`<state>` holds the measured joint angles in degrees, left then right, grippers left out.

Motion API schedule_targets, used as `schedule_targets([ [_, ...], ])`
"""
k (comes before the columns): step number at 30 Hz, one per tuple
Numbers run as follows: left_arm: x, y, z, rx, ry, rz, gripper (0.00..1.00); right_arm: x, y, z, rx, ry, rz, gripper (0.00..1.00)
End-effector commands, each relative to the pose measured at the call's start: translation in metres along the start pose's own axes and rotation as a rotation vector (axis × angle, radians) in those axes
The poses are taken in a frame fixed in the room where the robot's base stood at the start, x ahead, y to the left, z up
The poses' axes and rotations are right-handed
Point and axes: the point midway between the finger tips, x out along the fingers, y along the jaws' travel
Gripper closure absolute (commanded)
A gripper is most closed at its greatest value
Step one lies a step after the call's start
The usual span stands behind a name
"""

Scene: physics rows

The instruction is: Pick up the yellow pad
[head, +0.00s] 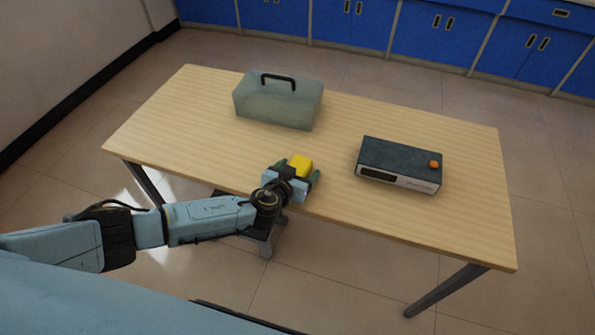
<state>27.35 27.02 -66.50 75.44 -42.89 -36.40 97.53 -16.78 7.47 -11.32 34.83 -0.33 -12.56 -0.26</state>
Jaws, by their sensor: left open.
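The yellow pad (301,166) is a small yellow block near the front edge of the wooden table, left of the middle. My left gripper (299,175) reaches in from the left over the table's front edge. It is open, with one finger on each side of the pad. Part of the pad is hidden behind the gripper's body, and I cannot tell whether the fingers touch it. My right gripper is not in view.
The wooden table (210,140) also bears a grey-green case (278,106) with a black handle at the back left. A dark box-shaped device (400,160) with an orange knob (433,164) stands to the right. The tabletop between them is clear. Blue cabinets (440,35) line the far wall.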

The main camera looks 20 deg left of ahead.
Motion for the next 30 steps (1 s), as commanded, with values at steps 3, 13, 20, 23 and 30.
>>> schedule_targets([
  [3, 0.000, 0.000, 0.000, 0.000, 0.000, 0.000, 0.35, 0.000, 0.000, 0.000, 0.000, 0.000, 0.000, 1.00],
  [13, 0.000, 0.000, 0.000, 0.001, 0.000, 0.000, 0.70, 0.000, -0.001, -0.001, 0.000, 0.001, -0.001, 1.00],
  [20, -0.003, 0.000, -0.005, 0.000, 0.000, 0.000, 0.70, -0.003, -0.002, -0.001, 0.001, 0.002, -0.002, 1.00],
  [23, -0.009, 0.000, -0.019, -0.003, 0.001, 0.000, 0.70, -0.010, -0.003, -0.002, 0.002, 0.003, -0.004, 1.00],
  [30, -0.028, 0.000, -0.065, -0.001, 0.002, 0.001, 0.70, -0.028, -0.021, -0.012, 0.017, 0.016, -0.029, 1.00],
])
